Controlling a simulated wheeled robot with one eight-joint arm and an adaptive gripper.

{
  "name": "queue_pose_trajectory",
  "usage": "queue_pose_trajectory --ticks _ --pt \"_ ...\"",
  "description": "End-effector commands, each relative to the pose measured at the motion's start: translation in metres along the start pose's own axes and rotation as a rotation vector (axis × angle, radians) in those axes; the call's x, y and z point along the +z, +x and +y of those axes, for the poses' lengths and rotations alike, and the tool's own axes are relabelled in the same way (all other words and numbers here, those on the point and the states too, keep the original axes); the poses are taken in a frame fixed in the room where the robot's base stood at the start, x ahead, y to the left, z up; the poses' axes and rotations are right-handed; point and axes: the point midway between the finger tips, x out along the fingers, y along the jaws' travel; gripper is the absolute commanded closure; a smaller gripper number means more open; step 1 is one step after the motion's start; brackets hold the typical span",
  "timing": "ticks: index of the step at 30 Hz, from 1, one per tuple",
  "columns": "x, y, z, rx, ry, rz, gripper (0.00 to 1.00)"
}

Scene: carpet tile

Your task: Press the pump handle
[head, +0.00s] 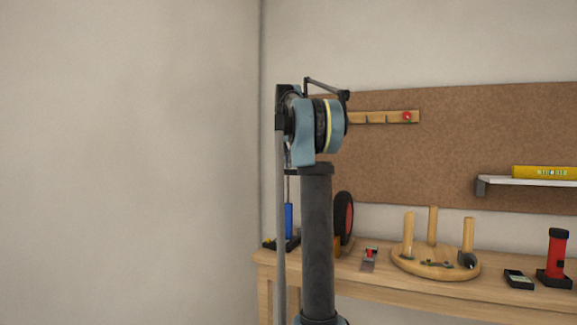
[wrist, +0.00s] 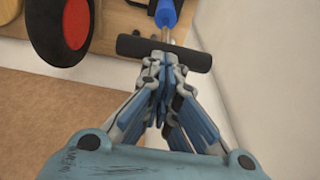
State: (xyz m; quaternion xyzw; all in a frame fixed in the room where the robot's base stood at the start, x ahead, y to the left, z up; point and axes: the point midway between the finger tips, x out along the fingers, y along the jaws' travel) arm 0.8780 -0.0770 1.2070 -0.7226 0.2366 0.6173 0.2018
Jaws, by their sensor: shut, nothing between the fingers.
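The pump is a blue cylinder (wrist: 166,12) with a metal rod and a black crossbar handle (wrist: 130,45) in the wrist view. My gripper (wrist: 163,58) is shut and empty. Its fingertips overlap the middle of the handle in the picture; I cannot tell whether they touch it. In the head view the blue pump body (head: 289,220) stands upright at the left end of the workbench, partly hidden by my arm. My fingers are hidden behind my arm in that view.
A wheel with a red hub (head: 344,218) stands just right of the pump. A round wooden peg board (head: 435,268), a small red-switch item (head: 369,258) and a red torch-like object (head: 557,258) are on the workbench (head: 395,287). The wall is close on the left.

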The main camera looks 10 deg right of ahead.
Motion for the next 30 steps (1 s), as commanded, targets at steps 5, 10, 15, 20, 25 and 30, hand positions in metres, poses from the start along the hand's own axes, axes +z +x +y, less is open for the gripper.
queue_pose_trajectory --ticks 5,10,15,20,25,30 --pt "0.0 0.0 0.0 0.0 0.0 0.0 1.0" --pt "0.001 0.01 0.0 0.0 0.0 0.0 1.0" --pt "0.006 0.039 0.0 0.0 0.0 0.0 1.0" --pt "0.011 0.069 0.0 0.0 0.0 0.0 1.0" --pt "0.015 0.1 0.0 0.0 0.0 0.0 1.0" --pt "0.019 0.12 0.0 0.0 0.0 0.0 1.0"
